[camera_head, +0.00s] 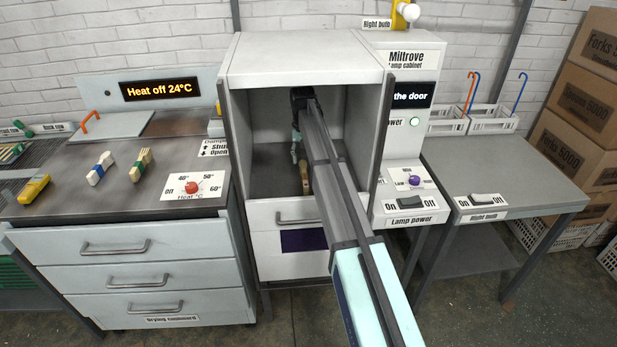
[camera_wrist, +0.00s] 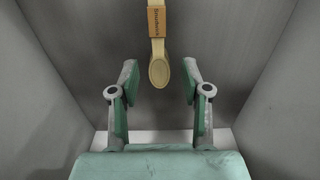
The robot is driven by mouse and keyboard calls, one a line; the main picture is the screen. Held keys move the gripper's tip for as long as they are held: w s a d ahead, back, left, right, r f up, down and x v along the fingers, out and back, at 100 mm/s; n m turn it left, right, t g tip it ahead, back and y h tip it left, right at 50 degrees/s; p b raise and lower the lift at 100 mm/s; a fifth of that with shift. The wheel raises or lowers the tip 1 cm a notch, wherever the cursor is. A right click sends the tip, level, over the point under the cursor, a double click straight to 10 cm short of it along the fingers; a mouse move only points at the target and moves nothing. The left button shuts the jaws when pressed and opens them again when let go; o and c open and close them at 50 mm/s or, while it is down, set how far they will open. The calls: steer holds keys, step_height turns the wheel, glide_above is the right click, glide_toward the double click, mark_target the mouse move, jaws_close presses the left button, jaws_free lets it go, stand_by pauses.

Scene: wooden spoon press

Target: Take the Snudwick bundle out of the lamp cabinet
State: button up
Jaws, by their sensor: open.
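The lamp cabinet (camera_head: 300,60) stands open at the front, with my arm reaching in. The Snudwick bundle (camera_wrist: 158,70) is pale wooden spoons with a brown band labelled "Snudwick". In the wrist view it lies ahead of my gripper, its rounded end near the gap between the fingertips. In the head view the bundle (camera_head: 304,180) shows as a small tan piece inside the cabinet, partly hidden by my arm. My gripper (camera_wrist: 159,82) is open and empty, one finger on each side of the bundle's line. It also shows in the head view (camera_head: 295,143), partly hidden.
Grey cabinet walls stand close on both sides of my arm. A drawer (camera_head: 290,215) is below the opening. To the left, the drying cupboard top (camera_head: 110,190) holds three small bundles. The right-hand table (camera_head: 500,165) has free room in front of its white baskets (camera_head: 490,118).

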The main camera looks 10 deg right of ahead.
mark_target(304, 170)
steer(key=shift+d+f+p, duration=0.1)
steer(key=shift+f+p, duration=1.2)
steer(key=shift+f, duration=2.1)
jaws_close()
